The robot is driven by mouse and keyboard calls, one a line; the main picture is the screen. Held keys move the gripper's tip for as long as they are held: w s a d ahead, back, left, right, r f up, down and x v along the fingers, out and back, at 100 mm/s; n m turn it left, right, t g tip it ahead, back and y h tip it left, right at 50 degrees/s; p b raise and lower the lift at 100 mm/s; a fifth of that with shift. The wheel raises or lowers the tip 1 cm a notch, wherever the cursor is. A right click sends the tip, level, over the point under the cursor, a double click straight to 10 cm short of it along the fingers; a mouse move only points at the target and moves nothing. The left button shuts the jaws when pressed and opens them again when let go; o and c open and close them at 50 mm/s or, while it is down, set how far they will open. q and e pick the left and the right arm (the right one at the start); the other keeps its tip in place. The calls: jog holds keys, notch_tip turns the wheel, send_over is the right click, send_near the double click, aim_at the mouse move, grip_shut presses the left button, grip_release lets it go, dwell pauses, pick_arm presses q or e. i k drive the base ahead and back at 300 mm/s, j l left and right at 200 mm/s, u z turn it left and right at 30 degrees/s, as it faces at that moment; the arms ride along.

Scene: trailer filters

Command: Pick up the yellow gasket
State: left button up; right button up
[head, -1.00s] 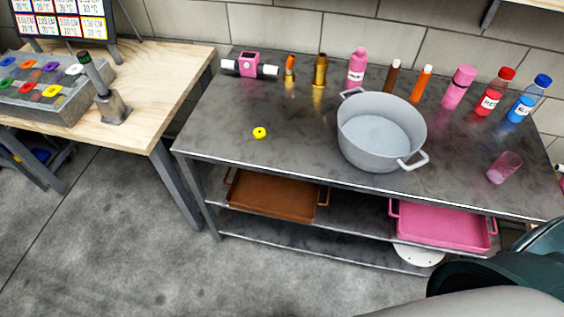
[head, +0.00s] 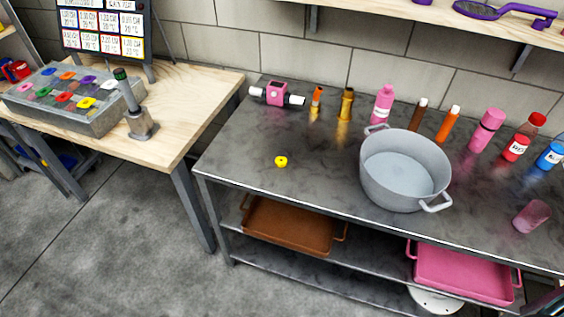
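The yellow gasket (head: 281,161) is a small ring with a dark centre. It lies flat on the dark metal table (head: 318,176), left of the large grey pot and near the table's left part. Nothing touches it. Neither of my grippers shows in the head view.
A grey pot (head: 404,170) stands right of the gasket. A pink device (head: 277,93) and several bottles line the back. A pink cup (head: 531,216) is at right. Brown (head: 290,227) and pink (head: 462,273) trays sit below. A wooden table (head: 190,108) holds a compartment box (head: 72,99).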

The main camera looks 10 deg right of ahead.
aim_at(280, 161)
jog(key=l, duration=0.4)
jog(key=k+l+u, duration=0.15)
jog(key=l, duration=0.65)
jog(key=k+l+u, duration=0.15)
jog(key=l, duration=0.25)
jog(key=k+l, duration=0.1)
jog(key=l, duration=0.3)
jog(key=k+l+u, duration=0.15)
jog(key=l, duration=0.25)
jog(key=i, duration=0.05)
